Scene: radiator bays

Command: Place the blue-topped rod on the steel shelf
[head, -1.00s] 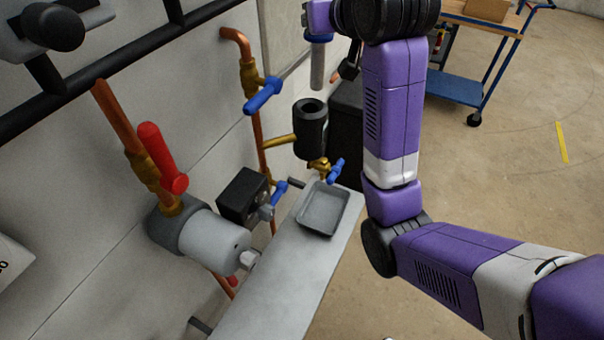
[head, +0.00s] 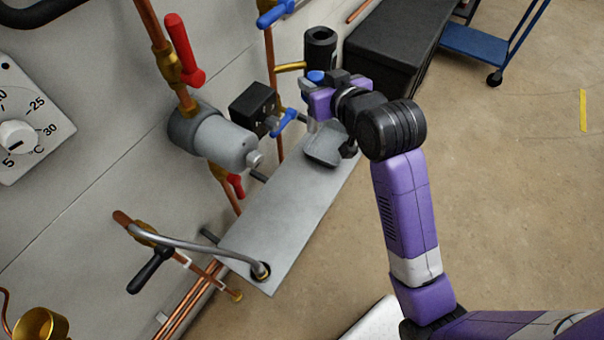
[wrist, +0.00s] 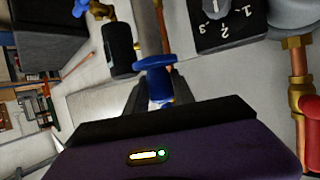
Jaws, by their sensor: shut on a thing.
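The blue-topped rod shows its blue cap (head: 316,76) in the head view, at my gripper (head: 312,92). In the wrist view the blue top (wrist: 157,72) stands between the dark fingers of my gripper (wrist: 154,96), which is shut on it. The rod's grey lower part (head: 312,124) hangs down roughly upright over the far part of the steel shelf (head: 290,205). I cannot tell whether its lower end touches anything.
Pipes with red (head: 182,50) and blue valve handles, a grey pump (head: 215,140) and a black box (head: 253,108) line the wall beside the shelf. A black cup-like holder (head: 320,48) is behind my gripper. A bent metal tube (head: 200,247) meets the shelf's near end. The shelf's middle is clear.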

